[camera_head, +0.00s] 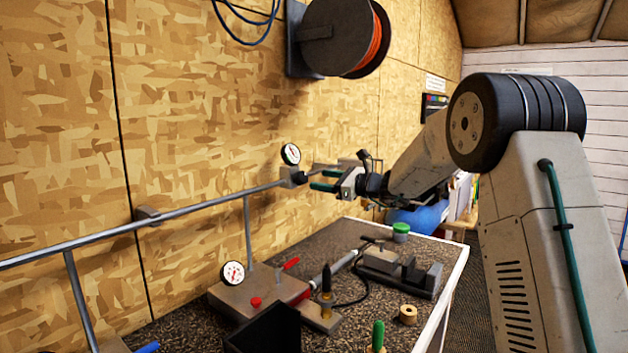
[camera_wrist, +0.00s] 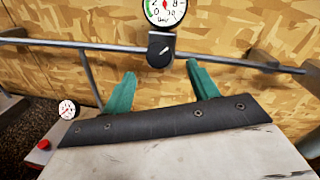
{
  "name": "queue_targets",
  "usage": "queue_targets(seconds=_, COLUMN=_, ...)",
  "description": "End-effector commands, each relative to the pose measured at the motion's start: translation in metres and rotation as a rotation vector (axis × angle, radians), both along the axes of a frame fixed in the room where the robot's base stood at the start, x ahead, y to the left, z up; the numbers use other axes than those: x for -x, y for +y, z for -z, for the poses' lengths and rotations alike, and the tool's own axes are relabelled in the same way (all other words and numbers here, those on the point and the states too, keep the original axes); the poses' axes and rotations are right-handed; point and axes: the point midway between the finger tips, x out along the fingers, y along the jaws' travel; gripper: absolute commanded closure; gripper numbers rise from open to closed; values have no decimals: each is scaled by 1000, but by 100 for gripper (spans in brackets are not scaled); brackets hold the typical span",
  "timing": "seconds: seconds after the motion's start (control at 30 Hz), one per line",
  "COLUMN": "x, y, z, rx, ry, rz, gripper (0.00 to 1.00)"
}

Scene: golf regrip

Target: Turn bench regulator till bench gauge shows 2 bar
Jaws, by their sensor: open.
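A dark regulator knob (camera_wrist: 160,48) with a white pointer mark sits on the wall pipe in the wrist view. Right above it is a round gauge (camera_wrist: 163,10) marked in bar, cut off by the top edge, so its reading is not clear. In the head view the same gauge (camera_head: 291,154) and knob (camera_head: 298,177) are at the pipe's right end. My gripper (camera_head: 318,179) is open, its green fingers pointing at the knob. In the wrist view the fingertips (camera_wrist: 161,68) lie apart either side of and below the knob, with nothing between them.
A second gauge (camera_head: 232,273) stands on a metal block on the bench (camera_head: 190,330), with a red button (camera_head: 255,302) and red lever nearby. A vise (camera_head: 400,268), a green-lidded jar (camera_head: 401,231) and a tape roll (camera_head: 408,314) are farther right. The pipe (camera_head: 150,218) runs along the wall.

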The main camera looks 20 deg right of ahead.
Motion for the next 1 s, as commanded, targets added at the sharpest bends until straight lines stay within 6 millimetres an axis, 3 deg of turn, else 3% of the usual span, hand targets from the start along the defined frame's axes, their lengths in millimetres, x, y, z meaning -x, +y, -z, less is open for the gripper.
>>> queue_targets(seconds=0.43, x=9, y=-7, z=0, rx=-12, ry=8, rz=7, gripper=41)
queue_targets(seconds=0.67, x=19, y=2, z=5, rx=-225, ry=163, rz=137, gripper=41)
queue_targets(seconds=1.0, x=-19, y=28, z=6, rx=-228, ry=166, rz=137, gripper=41)
